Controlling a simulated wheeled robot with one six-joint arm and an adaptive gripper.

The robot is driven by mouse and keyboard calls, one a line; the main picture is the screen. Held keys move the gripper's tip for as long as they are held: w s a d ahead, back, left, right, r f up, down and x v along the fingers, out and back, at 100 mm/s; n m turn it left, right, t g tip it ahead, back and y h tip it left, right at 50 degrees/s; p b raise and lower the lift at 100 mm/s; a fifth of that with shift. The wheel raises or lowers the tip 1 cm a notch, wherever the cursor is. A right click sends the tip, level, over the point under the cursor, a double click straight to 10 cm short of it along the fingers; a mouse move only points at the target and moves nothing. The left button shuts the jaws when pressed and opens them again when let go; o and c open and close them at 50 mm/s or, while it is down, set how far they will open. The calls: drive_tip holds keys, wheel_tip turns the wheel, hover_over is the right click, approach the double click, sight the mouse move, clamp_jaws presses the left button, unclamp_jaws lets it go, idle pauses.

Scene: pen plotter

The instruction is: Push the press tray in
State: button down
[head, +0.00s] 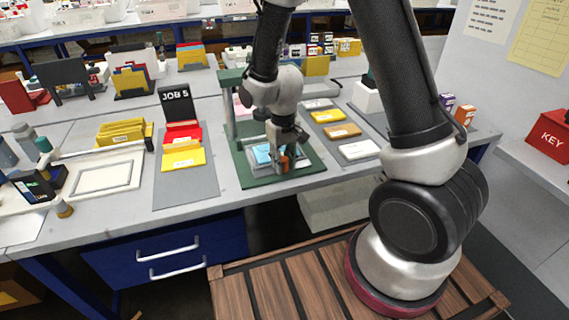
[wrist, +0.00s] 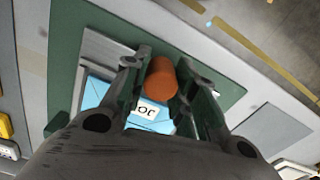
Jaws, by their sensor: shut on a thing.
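The press stands on a green base plate (head: 305,157) on the bench, with a green upright frame (head: 229,105) at its back left. The light grey press tray (head: 255,163) lies on the plate, and it also shows in the wrist view (wrist: 92,62). A blue card with a white label (wrist: 103,93) lies in the tray. An orange-brown knob (wrist: 161,79) is at the tray's near side. My gripper (head: 280,162) is shut on the knob, with one finger on each side in the wrist view. My gripper hides part of the tray and press in the head view.
Left of the press is a grey mat with yellow and red folders (head: 183,155) and a black JOB 5 sign (head: 177,102). Right of it, a mat holds yellow, brown and white cards (head: 342,131). The bench's front edge is close to the plate.

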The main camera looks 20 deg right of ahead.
drive_tip(key=w, duration=0.8)
drive_tip(key=c, duration=1.1)
unclamp_jaws()
drive_tip(key=shift+c, duration=0.2)
drive_tip(key=shift+s, duration=0.15)
